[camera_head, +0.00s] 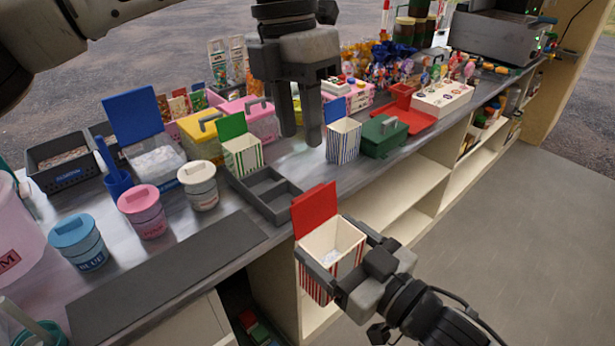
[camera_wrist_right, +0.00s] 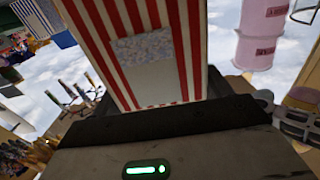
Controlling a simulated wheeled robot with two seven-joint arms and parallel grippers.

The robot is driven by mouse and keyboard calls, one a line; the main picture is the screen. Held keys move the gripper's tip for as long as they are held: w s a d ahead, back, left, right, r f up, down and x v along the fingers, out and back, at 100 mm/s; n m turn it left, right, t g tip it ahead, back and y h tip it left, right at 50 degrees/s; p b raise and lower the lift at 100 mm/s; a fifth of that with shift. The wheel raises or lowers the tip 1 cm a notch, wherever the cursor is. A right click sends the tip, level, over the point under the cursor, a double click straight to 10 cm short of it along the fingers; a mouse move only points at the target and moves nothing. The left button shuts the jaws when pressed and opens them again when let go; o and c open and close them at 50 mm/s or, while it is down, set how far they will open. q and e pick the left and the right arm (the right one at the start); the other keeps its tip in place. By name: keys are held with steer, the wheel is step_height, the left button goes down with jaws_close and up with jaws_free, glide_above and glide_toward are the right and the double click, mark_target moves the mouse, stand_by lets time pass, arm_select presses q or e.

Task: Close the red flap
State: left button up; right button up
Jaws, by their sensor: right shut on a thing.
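The red flap (camera_head: 315,208) stands up, open, at the back edge of a red-and-white striped box (camera_head: 328,248). The box is open at the top and something pale shows inside. My right gripper (camera_head: 335,268) is shut on this box, with a finger on either side, and holds it upright in front of the counter's edge. The striped box wall (camera_wrist_right: 150,55) fills the top of the right wrist view, with a grey speckled patch on it. My left gripper (camera_head: 301,130) points down above the counter behind the box, its two fingers apart with nothing visible between them.
A black divided tray (camera_head: 262,192) lies just behind the red box. A green-flapped box (camera_head: 242,155) and a blue-flapped striped box (camera_head: 343,140) stand near my left gripper. Tubs and a green case (camera_head: 382,136) crowd the counter. A dark mat (camera_head: 165,272) is bare.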

mark_target(309, 192)
arm_select(q)
steer(key=f, duration=0.6)
steer(key=s+d+f, duration=0.1)
steer(key=f, duration=0.1)
steer(key=shift+s+f, duration=0.1)
steer(key=shift+f, duration=0.3)
jaws_close()
